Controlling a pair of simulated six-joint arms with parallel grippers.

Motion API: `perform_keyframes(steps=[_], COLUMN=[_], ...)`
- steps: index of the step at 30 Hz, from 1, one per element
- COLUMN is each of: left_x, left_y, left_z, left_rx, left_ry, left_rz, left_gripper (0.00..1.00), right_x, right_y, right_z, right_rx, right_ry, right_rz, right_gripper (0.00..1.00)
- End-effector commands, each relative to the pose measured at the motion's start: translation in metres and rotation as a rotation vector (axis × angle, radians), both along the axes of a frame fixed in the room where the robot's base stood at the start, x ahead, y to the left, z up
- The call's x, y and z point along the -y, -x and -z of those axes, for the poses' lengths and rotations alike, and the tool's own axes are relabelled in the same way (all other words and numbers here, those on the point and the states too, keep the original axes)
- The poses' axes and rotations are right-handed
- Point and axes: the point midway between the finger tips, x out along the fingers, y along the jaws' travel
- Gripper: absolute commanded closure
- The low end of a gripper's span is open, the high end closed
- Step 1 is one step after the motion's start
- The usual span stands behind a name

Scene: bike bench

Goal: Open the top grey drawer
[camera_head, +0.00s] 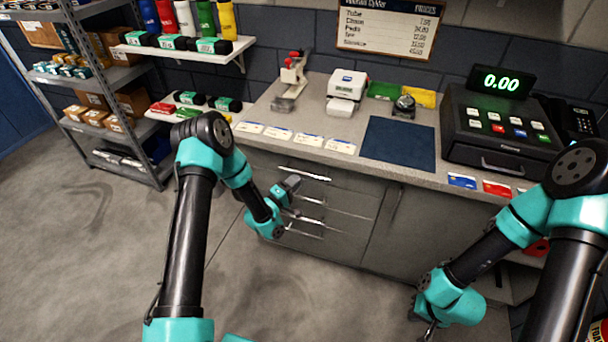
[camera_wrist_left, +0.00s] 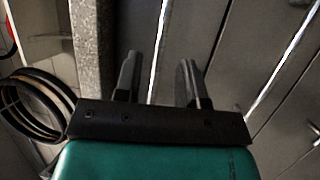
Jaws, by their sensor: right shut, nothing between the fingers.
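The grey cabinet under the counter has a stack of drawers on its left part, and their fronts look closed. The top grey drawer (camera_head: 345,181) has a bright bar handle (camera_head: 304,173) just under the counter edge. My left gripper (camera_head: 292,185) is in front of the drawer stack, close to the top handle. In the left wrist view my left gripper (camera_wrist_left: 157,68) has its fingers apart, with a bright strip running between them. I cannot tell whether they touch it. My right gripper (camera_head: 430,330) is shut and empty, low at the right, partly cut off.
The counter (camera_head: 270,112) overhangs the drawers; its edge shows in the left wrist view (camera_wrist_left: 90,60). A cash register (camera_head: 500,130), a blue mat (camera_head: 398,145) and cards lie on top. A shelf rack (camera_head: 150,180) stands left. The floor before the cabinet is clear.

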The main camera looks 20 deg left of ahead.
Motion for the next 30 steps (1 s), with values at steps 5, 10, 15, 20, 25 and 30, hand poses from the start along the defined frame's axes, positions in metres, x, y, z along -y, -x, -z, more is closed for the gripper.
perform_keyframes(steps=[5,10,15,20,25,30], left_x=[0.014,0.021,0.024,0.023,0.023,0.023], left_y=[-0.026,-0.042,-0.047,-0.047,-0.047,-0.047], left_z=[-0.006,-0.008,-0.009,-0.009,-0.009,-0.009], left_rx=[0.002,0.0,-0.001,-0.001,-0.001,-0.001], left_ry=[0.0,0.0,0.0,0.0,0.0,0.0], left_rz=[0.001,0.001,0.0,0.0,0.0,0.0], left_gripper=[0.63,0.63,0.63,0.63,0.75,0.91], right_x=[0.0,0.0,0.0,0.0,0.0,0.0], right_y=[0.0,0.0,0.0,0.0,0.0,0.0], right_z=[0.0,0.0,0.0,0.0,0.0,0.0], right_rx=[0.0,0.0,0.0,0.0,0.0,0.0], right_ry=[0.0,0.0,0.0,0.0,0.0,0.0], right_rz=[0.0,0.0,0.0,0.0,0.0,0.0], right_gripper=[1.0,1.0,1.0,1.0,1.0,1.0])
